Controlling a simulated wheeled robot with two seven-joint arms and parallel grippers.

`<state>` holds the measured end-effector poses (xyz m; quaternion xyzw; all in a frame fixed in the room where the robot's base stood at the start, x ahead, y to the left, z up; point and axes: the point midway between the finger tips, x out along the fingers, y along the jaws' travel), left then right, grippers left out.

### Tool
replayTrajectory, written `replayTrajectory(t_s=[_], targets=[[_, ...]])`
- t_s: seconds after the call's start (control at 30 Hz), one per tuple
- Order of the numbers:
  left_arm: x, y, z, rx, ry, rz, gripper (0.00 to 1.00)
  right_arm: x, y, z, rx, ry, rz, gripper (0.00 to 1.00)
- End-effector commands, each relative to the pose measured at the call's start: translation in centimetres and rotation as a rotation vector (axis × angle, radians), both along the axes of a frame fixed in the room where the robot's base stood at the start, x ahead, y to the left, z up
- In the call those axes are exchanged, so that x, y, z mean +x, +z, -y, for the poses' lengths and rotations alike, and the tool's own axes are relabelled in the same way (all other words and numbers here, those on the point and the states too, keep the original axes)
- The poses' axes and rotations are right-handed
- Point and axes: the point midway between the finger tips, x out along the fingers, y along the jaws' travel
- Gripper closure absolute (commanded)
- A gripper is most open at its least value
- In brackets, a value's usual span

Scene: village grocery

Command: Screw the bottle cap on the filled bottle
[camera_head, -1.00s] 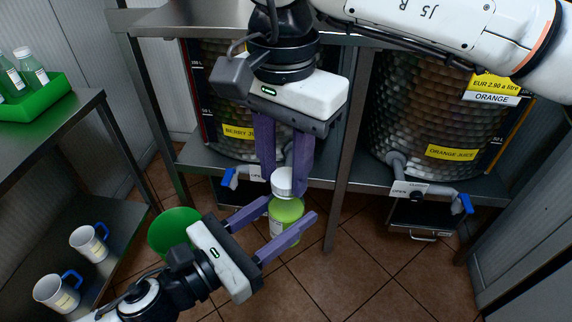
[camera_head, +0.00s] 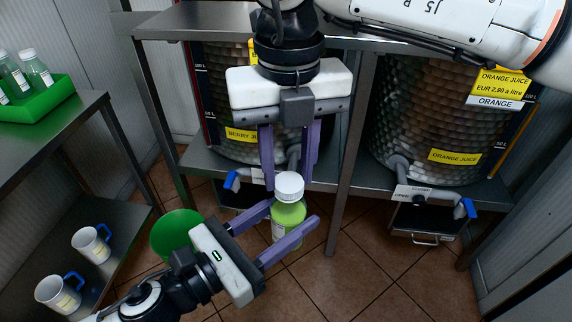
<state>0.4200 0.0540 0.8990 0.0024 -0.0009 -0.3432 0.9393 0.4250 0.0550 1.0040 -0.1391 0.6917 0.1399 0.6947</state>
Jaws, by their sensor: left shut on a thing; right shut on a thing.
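The filled bottle (camera_head: 287,221) is upright with green contents and a pale label, near the middle of the head view. My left gripper (camera_head: 290,215) is shut on the bottle's body from the lower left. The white bottle cap (camera_head: 289,185) sits on top of the bottle's neck.
Two metal juice tanks, berry (camera_head: 222,95) and orange (camera_head: 432,115), stand on a steel rack with blue-handled taps. A green bin (camera_head: 175,232) stands on the tiled floor. At left, shelves hold a green crate (camera_head: 45,108) with bottles and two white mugs (camera_head: 91,245).

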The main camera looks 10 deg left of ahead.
Motion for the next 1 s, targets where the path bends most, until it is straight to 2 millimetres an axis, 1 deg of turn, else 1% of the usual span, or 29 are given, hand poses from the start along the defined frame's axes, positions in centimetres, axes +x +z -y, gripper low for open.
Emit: replayTrajectory(t_s=[0.1,0.5,0.6,0.7,0.83,0.87,0.9,0.97,1.0], targets=[[-0.04,0.08,0.05,-0.001,-0.002,0.002,1.00,0.15,0.08,0.18,0.002,-0.263,0.004,0.88],[-0.04,0.07,0.05,0.000,-0.002,0.001,1.00,-0.02,0.03,0.67,0.006,-1.163,0.003,0.88],[-0.04,0.07,0.05,0.000,-0.001,0.001,1.00,-0.09,0.02,0.73,0.006,-1.365,0.002,0.88],[-0.03,0.06,0.04,0.000,-0.001,0.001,1.00,-0.16,0.03,0.75,0.009,-1.518,0.001,0.88],[-0.04,0.06,0.03,0.000,-0.001,0.001,1.00,-0.17,0.00,0.72,0.008,-1.504,0.000,0.88],[-0.04,0.06,0.03,0.000,-0.001,0.001,1.00,-0.17,0.00,0.72,0.008,-1.503,-0.001,0.66],[-0.05,0.05,0.04,-0.001,-0.001,0.001,1.00,-0.17,0.00,0.72,0.008,-1.503,-0.001,0.59],[-0.03,0.06,0.04,-0.001,-0.001,0.001,1.00,-0.19,-0.01,0.72,0.007,-1.502,0.000,0.49],[-0.03,0.07,0.04,0.000,-0.001,0.001,1.00,-0.20,-0.01,0.72,0.007,-1.502,0.000,0.49]])
